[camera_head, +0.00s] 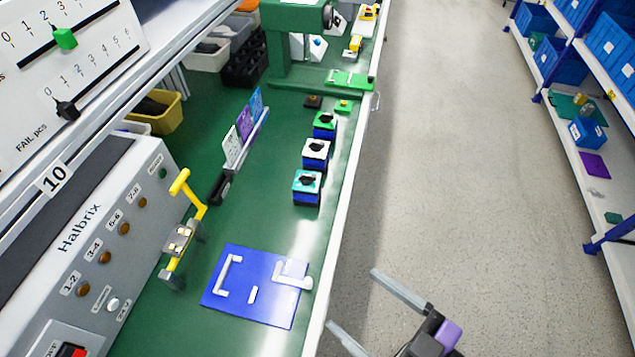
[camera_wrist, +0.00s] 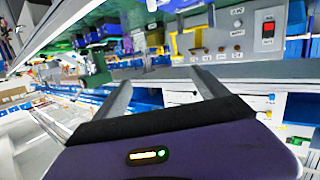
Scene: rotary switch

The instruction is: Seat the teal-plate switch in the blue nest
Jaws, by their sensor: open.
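Three switches with black knobs stand in a row on the green bench in the head view. The nearest has a teal plate (camera_head: 298,190) on a dark blue body. The blue nest (camera_head: 234,304) lies flat in front of it, nearer to me, with white corner pieces and a small white bar on it; no switch sits there. My gripper (camera_head: 352,298) is open and empty, off the bench's right edge, over the floor and apart from the switches and nest. Its spread fingers also show in the wrist view (camera_wrist: 160,79).
A white-plate switch (camera_head: 316,162) and a green-plate switch (camera_head: 325,131) stand behind the teal one. A yellow-handled clamp (camera_head: 187,225) and the grey Halbrix panel (camera_head: 85,245) stand left of the nest. A card rack (camera_head: 243,140) and green press (camera_head: 292,55) are farther back.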

